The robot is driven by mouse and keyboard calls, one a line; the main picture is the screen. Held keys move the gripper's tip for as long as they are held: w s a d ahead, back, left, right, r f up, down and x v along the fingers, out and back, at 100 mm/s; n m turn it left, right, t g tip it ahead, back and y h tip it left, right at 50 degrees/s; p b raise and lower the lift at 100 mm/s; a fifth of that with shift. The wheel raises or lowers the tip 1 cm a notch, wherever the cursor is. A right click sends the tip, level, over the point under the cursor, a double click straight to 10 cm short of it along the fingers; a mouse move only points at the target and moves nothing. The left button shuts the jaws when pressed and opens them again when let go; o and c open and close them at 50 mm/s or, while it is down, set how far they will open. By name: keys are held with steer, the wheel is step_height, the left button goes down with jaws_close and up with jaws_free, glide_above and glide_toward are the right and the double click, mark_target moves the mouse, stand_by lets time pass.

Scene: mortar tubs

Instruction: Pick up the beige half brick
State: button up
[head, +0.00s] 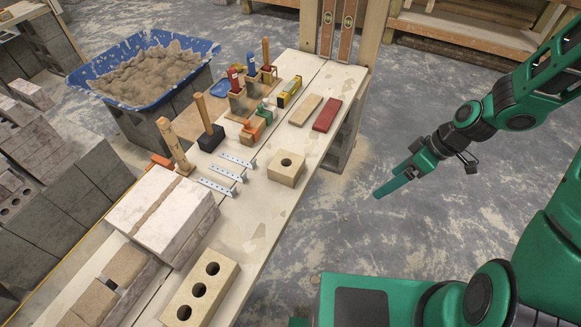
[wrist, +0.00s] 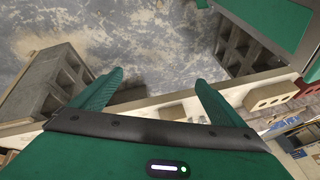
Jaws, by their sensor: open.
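The beige half brick (head: 287,168) lies on the pale workbench (head: 250,222), close to its right edge in the head view. One round hole shows in its top. My gripper (head: 381,192) is out over the floor, to the right of the bench and apart from the brick. The wrist view shows the two green fingers spread, with nothing between them (wrist: 159,82). Pale blocks show along the bench edge there, but I cannot tell which is the half brick.
A beige three-hole brick (head: 200,290) lies nearer on the bench. Metal brackets (head: 221,173), a beige tile (head: 305,110) and a red tile (head: 327,114) lie around the half brick. Hammers and tools stand farther left. A blue mortar tub (head: 146,68) stands beyond. Floor right of the bench is open.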

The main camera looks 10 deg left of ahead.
steer(key=w+a+f+n+y, duration=0.1)
steer(key=a+f+n+y, duration=0.1)
steer(key=a, duration=0.4)
steer(key=w+a+f+n+y, duration=0.1)
steer(key=a+f+y, duration=0.15)
steer(key=a, duration=0.35)
steer(key=t+y, duration=0.4)
glide_toward(276, 162)
steer(key=shift+w+d+f+n, duration=0.2)
steer(key=shift+d+f, duration=0.15)
steer(key=shift+f, duration=0.25)
steer(key=shift+w+d+f+n, duration=0.1)
steer(key=shift+d+f+n, duration=0.1)
steer(key=shift+d+f, duration=0.3)
steer(key=shift+w+a, duration=0.3)
steer(key=shift+a, duration=0.3)
steer(key=shift+t, duration=0.3)
steer(key=x, duration=0.6)
steer(key=shift+r, duration=0.1)
steer(key=shift+f+x, duration=0.15)
steer(key=shift+x, duration=1.1)
steer(key=shift+f+x, duration=0.1)
steer(key=shift+x, duration=1.2)
steer(key=shift+s+r, duration=0.1)
steer(key=c, duration=1.8)
steer(key=shift+c, duration=0.2)
steer(key=shift+r, duration=0.1)
